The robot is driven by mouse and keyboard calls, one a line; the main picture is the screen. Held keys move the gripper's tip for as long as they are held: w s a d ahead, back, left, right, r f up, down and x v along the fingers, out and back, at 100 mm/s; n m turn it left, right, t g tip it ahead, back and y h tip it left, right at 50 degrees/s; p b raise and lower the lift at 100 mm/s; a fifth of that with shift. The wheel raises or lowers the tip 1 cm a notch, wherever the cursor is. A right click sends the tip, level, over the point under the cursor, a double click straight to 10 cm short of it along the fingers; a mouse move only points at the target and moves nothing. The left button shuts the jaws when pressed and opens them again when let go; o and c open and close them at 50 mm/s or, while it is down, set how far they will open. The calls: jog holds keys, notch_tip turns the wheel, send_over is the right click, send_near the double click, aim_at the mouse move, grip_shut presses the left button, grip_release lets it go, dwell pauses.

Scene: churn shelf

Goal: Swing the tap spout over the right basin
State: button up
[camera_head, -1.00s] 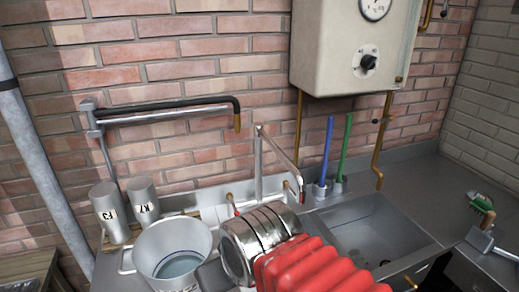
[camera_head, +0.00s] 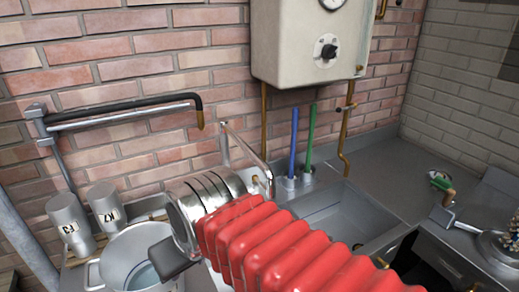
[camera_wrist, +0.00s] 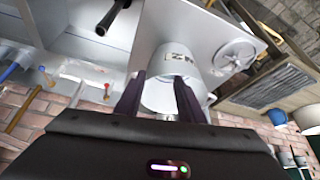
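The tap's upright post (camera_head: 225,150) stands behind the sink in the head view. Its thin metal spout (camera_head: 251,151) slants from the post top toward the front right, ending near the left edge of the right basin (camera_head: 340,215). My red-sleeved arm crosses in front, below the spout.
A large metal pot (camera_head: 135,255) stands at left, with two canisters (camera_head: 70,225) (camera_head: 105,207) behind it. A wall-mounted pipe arm (camera_head: 125,110) is above. Blue (camera_head: 293,140) and green (camera_head: 311,135) upright handles stand behind the right basin. A boiler (camera_head: 310,45) hangs above.

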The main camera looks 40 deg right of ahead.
jog(key=w+d+r+m, duration=0.1)
jog(key=w+d+r, duration=0.1)
jog(key=d+r, duration=0.4)
jog(key=w+d+r+m, duration=0.1)
jog(key=w+d+r, duration=0.2)
jog(key=d+r, duration=0.35)
jog(key=m, duration=0.1)
send_near(256, 154)
jog(key=w+d+v, duration=0.1)
jog(key=v, duration=0.4)
jog(key=shift+s+r+y, duration=0.3)
jog(key=shift+y, duration=0.1)
jog(key=x, duration=1.3)
jog(key=shift+s+f, duration=0.1)
jog(key=shift+f, duration=0.4)
jog(key=shift+c, duration=0.2)
grip_shut()
